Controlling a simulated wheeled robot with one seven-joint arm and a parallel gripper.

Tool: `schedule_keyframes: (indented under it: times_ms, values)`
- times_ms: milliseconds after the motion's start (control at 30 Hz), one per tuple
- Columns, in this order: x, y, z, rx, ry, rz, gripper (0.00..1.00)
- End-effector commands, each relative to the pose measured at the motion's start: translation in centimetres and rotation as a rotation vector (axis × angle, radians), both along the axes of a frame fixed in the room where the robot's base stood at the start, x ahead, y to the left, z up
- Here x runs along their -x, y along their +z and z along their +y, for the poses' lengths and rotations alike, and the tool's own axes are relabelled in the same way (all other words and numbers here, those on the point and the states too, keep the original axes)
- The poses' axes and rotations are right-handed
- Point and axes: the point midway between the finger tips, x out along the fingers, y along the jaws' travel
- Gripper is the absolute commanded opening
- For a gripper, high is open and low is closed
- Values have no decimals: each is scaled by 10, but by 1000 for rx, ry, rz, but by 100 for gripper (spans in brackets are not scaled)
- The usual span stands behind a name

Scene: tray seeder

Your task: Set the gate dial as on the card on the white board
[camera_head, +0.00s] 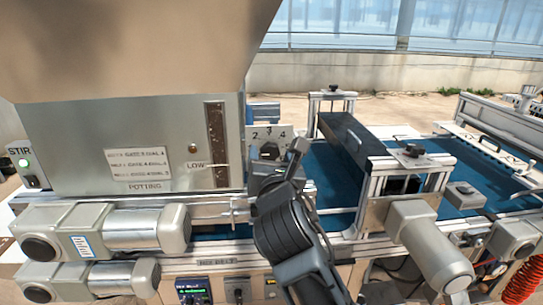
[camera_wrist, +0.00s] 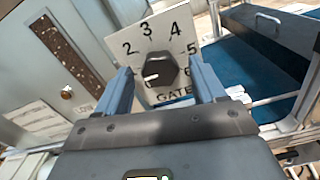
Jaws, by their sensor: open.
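The gate dial is a dark six-sided knob (camera_wrist: 160,71) on a pale plate (camera_wrist: 136,64) marked GATE. Numbers 2 to 6 show around it; the place of 1 is behind my left finger. The knob's white mark points left, slightly down, below the 2. My gripper (camera_wrist: 161,79) is open, its fingers on either side of the knob in the picture; contact cannot be told. In the head view the dial (camera_head: 269,150) shows just beyond my gripper (camera_head: 283,163), partly covered by it. I cannot make out a card on a white board.
A hopper marked POTTING (camera_head: 85,125) stands left of the dial, with a small printed label (camera_head: 138,163) whose lines are hard to read. A blue belt (camera_head: 333,180) and metal frame lie to the right. Grey motors (camera_head: 130,228) stick out in front.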

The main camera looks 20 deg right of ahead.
Motion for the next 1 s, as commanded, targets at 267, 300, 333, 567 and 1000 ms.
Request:
schedule_keyframes:
  times_ms: [267,300,333,567,1000]
  values:
    - [-1,0,0,-1,0,0,67]
    - [-1,0,0,-1,0,0,64]
    - [-1,0,0,-1,0,0,61]
    - [-1,0,0,-1,1,0,39]
    - [-1,0,0,-9,0,-3,13]
